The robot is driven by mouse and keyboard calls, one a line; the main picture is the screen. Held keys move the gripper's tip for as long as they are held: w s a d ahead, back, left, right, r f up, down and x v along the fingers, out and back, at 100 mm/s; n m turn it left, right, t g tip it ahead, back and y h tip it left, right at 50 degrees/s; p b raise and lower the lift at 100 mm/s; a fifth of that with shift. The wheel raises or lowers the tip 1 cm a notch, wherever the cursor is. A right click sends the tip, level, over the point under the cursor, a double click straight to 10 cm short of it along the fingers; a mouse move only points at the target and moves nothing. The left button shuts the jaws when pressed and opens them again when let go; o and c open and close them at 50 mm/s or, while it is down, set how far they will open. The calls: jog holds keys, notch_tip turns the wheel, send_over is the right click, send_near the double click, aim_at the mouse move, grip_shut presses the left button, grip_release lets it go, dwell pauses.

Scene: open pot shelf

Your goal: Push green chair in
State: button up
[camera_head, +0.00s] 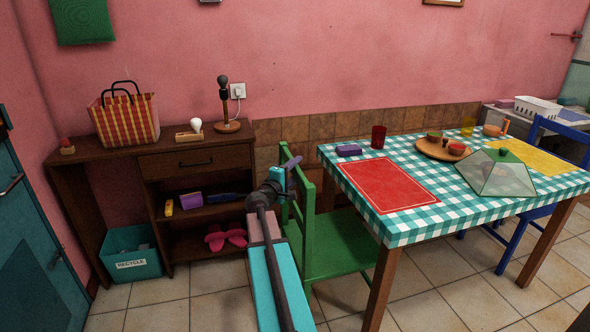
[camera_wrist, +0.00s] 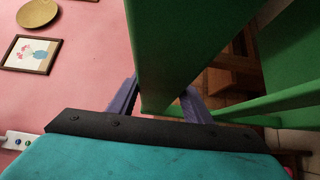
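The green chair (camera_head: 338,244) stands at the left side of the checkered table (camera_head: 402,241), its seat partly under the tabletop and its backrest toward the left. My gripper (camera_head: 288,170) is at the upper part of the backrest in the head view. In the wrist view, the purple fingers of my gripper (camera_wrist: 160,100) lie on either side of a green backrest piece (camera_wrist: 185,45), which fills the gap and seems to touch both. The fingertips are partly hidden by the green wood.
A brown shelf (camera_head: 195,160) with a striped bag (camera_head: 126,120) stands left against the pink wall. A teal recycle bin (camera_head: 132,262) is on the floor below. A blue chair (camera_head: 520,238) is at the table's far right. Tiled floor is open in front.

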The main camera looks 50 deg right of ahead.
jog(key=o, duration=0.3)
jog(key=shift+s+d+f, duration=0.1)
jog(key=shift+s+d, duration=0.1)
jog(key=shift+s, duration=0.1)
jog(key=shift+o, duration=0.3)
jog(key=shift+w+a, duration=0.2)
jog(key=shift+a, duration=0.1)
jog(key=s+a, duration=0.2)
jog(key=a, duration=1.1)
jog(key=shift+a, duration=0.2)
